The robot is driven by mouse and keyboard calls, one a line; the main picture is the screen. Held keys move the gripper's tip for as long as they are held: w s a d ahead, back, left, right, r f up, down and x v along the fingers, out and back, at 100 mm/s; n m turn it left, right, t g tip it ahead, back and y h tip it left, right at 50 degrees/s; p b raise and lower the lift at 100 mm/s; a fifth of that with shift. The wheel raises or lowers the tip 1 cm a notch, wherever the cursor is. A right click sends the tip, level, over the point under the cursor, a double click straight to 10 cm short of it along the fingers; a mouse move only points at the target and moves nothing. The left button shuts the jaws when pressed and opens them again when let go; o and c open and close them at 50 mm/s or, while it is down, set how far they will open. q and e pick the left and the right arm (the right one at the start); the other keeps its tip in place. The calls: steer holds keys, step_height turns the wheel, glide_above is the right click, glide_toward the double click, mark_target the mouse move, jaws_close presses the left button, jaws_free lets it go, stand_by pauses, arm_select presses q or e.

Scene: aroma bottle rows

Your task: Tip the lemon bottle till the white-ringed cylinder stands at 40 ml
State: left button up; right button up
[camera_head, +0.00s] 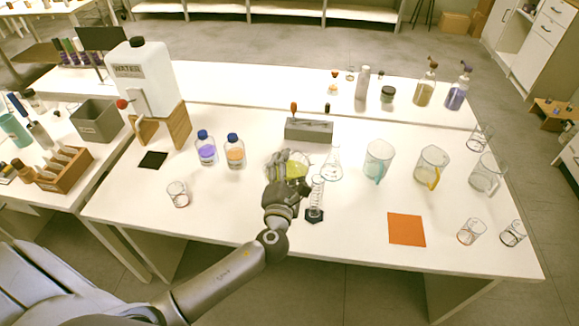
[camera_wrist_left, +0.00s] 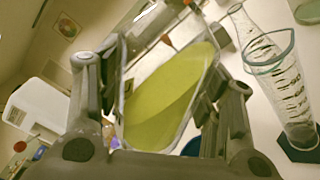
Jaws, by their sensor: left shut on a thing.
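My left gripper (camera_head: 288,164) is shut on the lemon bottle (camera_head: 296,170), a clear bottle with yellow-green liquid. In the left wrist view the bottle (camera_wrist_left: 168,98) lies tilted between the fingers, its liquid slanting across it. A clear graduated cylinder (camera_head: 317,196) stands upright on a dark base just right of the gripper. In the left wrist view the cylinder (camera_wrist_left: 283,88) shows dark marks and a bluish rim. I cannot make out a white ring or a liquid level in it. The bottle's mouth and any stream are not clear. My right gripper is out of view.
A flask (camera_head: 332,166) stands close behind the cylinder, with a grey box (camera_head: 309,131) behind the bottle. Two blue-capped bottles (camera_head: 206,149) (camera_head: 235,152) stand left. Pitchers (camera_head: 378,158) (camera_head: 431,165) and an orange mat (camera_head: 407,229) lie right.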

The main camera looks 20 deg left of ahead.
arm_select(q)
steer(key=shift+a+f+m+p, duration=0.1)
steer(key=shift+a+m+p, duration=0.05)
steer(key=shift+m+p, duration=0.8)
steer(key=shift+a+f+m+p, duration=0.1)
steer(key=shift+a+m+p, duration=0.05)
steer(key=shift+m+p, duration=0.75)
stand_by(0.8)
steer(key=shift+d+r+m+p, duration=0.15)
steer(key=shift+r+m+p, duration=0.45)
steer(key=shift+p, duration=1.15)
stand_by(0.4)
steer(key=shift+f, duration=0.1)
steer(key=shift+f, duration=0.1)
steer(key=shift+m+p, duration=0.45)
steer(key=shift+p, duration=0.5)
stand_by(2.0)
